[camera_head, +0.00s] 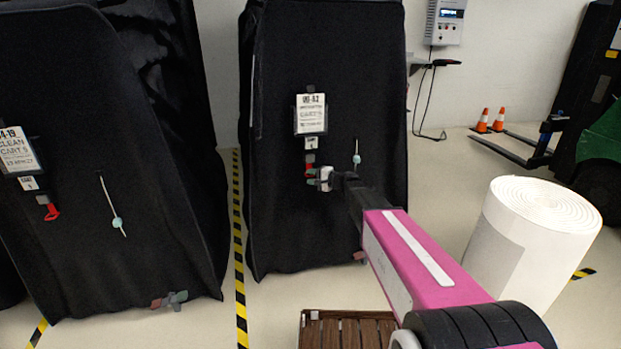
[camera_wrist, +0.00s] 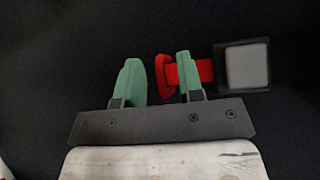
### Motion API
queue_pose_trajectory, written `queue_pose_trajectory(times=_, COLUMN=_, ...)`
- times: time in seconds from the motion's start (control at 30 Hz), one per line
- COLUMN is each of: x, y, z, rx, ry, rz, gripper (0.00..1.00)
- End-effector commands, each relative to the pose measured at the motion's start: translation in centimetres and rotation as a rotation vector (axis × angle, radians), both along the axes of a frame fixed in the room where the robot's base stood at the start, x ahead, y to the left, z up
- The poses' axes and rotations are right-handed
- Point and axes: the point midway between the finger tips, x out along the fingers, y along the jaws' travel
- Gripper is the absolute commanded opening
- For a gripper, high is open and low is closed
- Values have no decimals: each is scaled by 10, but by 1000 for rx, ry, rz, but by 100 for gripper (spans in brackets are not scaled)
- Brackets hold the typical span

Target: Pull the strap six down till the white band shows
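The red strap (camera_head: 309,160) hangs below the label plate on the black cover of the right-hand cart. In the wrist view the red strap (camera_wrist: 204,71) comes out of a grey square holder (camera_wrist: 247,66) and ends in a loop. The parts of it I see are all red. My gripper (camera_head: 322,176) is at the strap's lower end. In the wrist view my gripper (camera_wrist: 158,70) has its green fingers apart. The loop end lies between them; the right finger covers part of the strap. I cannot tell whether that finger passes through the loop.
A pale cord with a teal bead (camera_head: 356,159) hangs right of the strap. The left cart (camera_head: 75,235) has its own red strap (camera_head: 50,212). A white roll (camera_head: 535,230) stands at right, and a slatted wooden crate (camera_head: 306,322) is below my arm.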

Motion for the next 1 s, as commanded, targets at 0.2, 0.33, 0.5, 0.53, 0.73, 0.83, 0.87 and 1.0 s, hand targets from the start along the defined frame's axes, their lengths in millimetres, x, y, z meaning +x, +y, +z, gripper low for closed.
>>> queue_pose_trajectory(times=0.2, x=4, y=7, z=-1, rx=0, ry=0, rz=0, gripper=35)
queue_pose_trajectory(times=0.33, x=3, y=7, z=-1, rx=0, ry=0, rz=0, gripper=35)
queue_pose_trajectory(times=0.5, x=3, y=7, z=-1, rx=0, ry=0, rz=0, gripper=2)
queue_pose_trajectory(times=0.53, x=3, y=7, z=-1, rx=0, ry=0, rz=0, gripper=0)
queue_pose_trajectory(times=0.73, x=4, y=7, z=-4, rx=-1, ry=0, rz=0, gripper=0)
queue_pose_trajectory(times=0.83, x=4, y=7, z=-15, rx=-1, ry=3, rz=0, gripper=0)
queue_pose_trajectory(times=0.87, x=4, y=7, z=-20, rx=0, ry=4, rz=1, gripper=0)
queue_pose_trajectory(times=1.0, x=5, y=7, z=-50, rx=-1, ry=4, rz=0, gripper=0)
